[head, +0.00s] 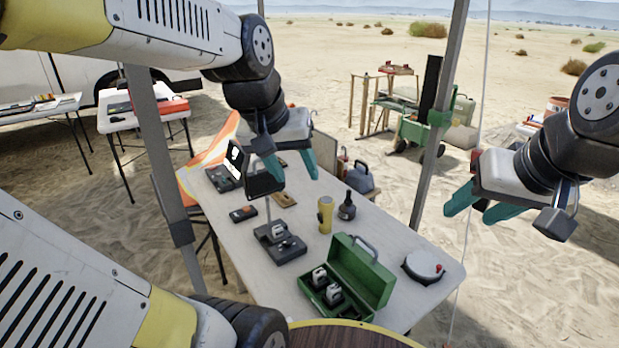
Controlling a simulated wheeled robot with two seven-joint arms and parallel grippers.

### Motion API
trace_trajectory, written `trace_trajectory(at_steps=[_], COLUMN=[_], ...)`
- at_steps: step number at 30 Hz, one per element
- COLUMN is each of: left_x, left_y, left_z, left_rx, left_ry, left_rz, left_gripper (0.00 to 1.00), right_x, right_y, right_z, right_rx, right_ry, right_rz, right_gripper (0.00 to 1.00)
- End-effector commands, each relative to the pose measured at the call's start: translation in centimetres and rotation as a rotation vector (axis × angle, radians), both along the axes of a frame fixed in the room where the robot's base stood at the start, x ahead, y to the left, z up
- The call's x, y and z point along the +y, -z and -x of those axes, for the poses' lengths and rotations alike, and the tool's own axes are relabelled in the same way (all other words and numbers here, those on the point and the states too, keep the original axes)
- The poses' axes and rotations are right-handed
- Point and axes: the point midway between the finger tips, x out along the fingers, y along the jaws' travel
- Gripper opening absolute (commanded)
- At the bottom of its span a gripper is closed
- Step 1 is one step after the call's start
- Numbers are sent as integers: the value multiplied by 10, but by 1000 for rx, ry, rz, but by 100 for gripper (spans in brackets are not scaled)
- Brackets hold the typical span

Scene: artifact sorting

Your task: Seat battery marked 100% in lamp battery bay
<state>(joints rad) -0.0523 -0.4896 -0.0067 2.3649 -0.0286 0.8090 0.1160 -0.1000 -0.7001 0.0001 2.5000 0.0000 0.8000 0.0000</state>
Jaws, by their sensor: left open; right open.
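My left gripper (296,176) is open and empty, with teal fingers pointing down above the far part of the white table (222,220). My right gripper (469,215) is open and empty in the air beyond the table's right side. A yellow lamp-like object (325,213) stands upright near the table's middle. An open green case (375,283) at the front holds grey-and-black blocks (333,293) that look like batteries. A similar block (277,231) sits on a dark base unit (287,252) to the left. No 100% mark is readable, and I cannot make out the lamp's battery bay.
A dark bottle-shaped object (347,207) stands beside the yellow one. A round white-topped device (425,265) is at the right edge. A dark screen (264,181) on a stand rises below my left gripper. Canopy posts (437,115) flank the table.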

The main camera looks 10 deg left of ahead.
Motion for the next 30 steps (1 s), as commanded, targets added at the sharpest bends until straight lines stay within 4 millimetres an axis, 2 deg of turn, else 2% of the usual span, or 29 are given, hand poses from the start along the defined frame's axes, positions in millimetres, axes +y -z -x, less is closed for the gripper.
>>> trace_trajectory(at_steps=[1, 3, 7, 30], left_x=[-5, -10, -16, -17], left_y=[-2, -2, 0, 1], left_z=[16, 32, 48, 52], left_rx=[-33, -65, -99, -107], left_ry=[35, 77, 121, 133], left_rz=[-6, -12, -23, -25], left_gripper=[50, 50, 50, 50], right_x=[0, 0, 0, 0], right_y=[0, 0, 0, 0], right_z=[0, 0, 0, 0], right_rx=[0, 0, 0, 0], right_ry=[0, 0, 0, 0], right_rz=[0, 0, 0, 0], right_gripper=[50, 50, 50, 50])
